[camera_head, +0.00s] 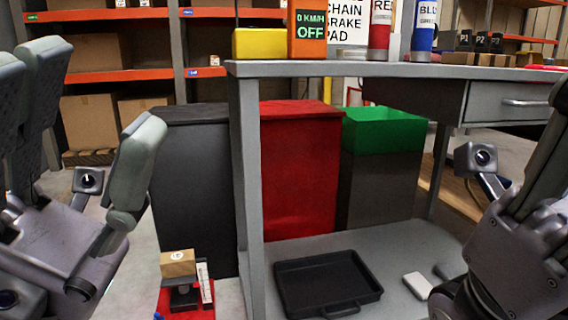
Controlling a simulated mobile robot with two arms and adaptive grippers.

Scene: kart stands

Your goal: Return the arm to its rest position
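My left gripper (92,95) is close to the camera at the left edge, with its grey padded fingers pointing up. The fingers stand well apart with nothing between them, so it is open. My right gripper (520,210) is at the right edge, in front of the workbench's right side. Its fingers are partly cut off by the frame, so I cannot tell whether it is open or shut. No held object shows at either gripper.
A grey workbench (350,69) stands ahead, carrying a yellow bin (259,43), an orange sign box (307,30) and red and blue cans. Black, red (297,165) and green-topped bins stand below. A black tray (328,285) lies on the lower shelf. Shelving stands behind.

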